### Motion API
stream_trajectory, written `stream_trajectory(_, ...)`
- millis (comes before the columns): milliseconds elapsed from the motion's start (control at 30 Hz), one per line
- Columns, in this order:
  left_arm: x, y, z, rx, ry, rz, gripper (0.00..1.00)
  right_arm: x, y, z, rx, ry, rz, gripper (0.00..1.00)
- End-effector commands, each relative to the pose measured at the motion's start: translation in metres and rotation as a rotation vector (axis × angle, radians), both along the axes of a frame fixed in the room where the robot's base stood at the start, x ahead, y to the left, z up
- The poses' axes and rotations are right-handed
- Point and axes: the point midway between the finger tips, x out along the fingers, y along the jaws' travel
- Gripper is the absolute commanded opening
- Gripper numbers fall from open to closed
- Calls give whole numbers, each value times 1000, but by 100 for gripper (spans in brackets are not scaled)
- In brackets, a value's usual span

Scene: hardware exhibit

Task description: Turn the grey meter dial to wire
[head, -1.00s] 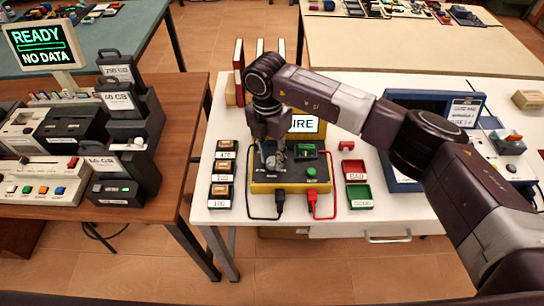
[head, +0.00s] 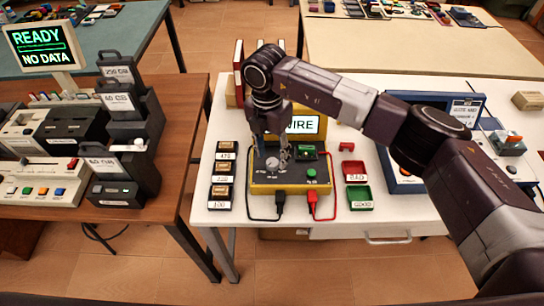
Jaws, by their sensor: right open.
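The meter is a yellow box (head: 318,188) with a dark top on the white table. Its grey dial (head: 272,163) sits on the left of that top, its pointer too small to read. The meter's display (head: 303,125) stands behind the box and reads "WIRE". My right gripper (head: 272,153) points down over the dial. Its fingers are open and spread, and it holds nothing. I cannot tell whether a finger touches the dial. My left gripper is out of view.
A black lead (head: 279,197) and a red lead (head: 312,198) plug into the meter's front. Small labelled boxes (head: 222,172) stand to its left. A red tray (head: 354,171) and a green tray (head: 359,197) lie to its right. A blue-framed device (head: 400,180) stands further right.

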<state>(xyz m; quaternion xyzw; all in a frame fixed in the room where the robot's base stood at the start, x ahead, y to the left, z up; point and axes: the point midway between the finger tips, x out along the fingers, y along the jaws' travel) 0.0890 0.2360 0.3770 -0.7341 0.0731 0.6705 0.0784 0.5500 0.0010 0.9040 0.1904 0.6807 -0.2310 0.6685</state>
Motion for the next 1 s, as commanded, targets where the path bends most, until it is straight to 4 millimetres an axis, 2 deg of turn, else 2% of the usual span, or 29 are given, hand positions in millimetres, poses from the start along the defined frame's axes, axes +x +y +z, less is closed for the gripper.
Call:
stream_trajectory(200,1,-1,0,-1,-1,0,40,3,3,49,2,-5,2,43)
stream_trajectory(433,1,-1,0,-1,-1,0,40,3,5,88,1,-2,0,43)
stream_trajectory(633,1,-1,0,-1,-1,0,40,4,5,101,1,-1,0,43)
stream_trajectory(1000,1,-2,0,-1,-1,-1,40,3,5,102,1,0,0,43)
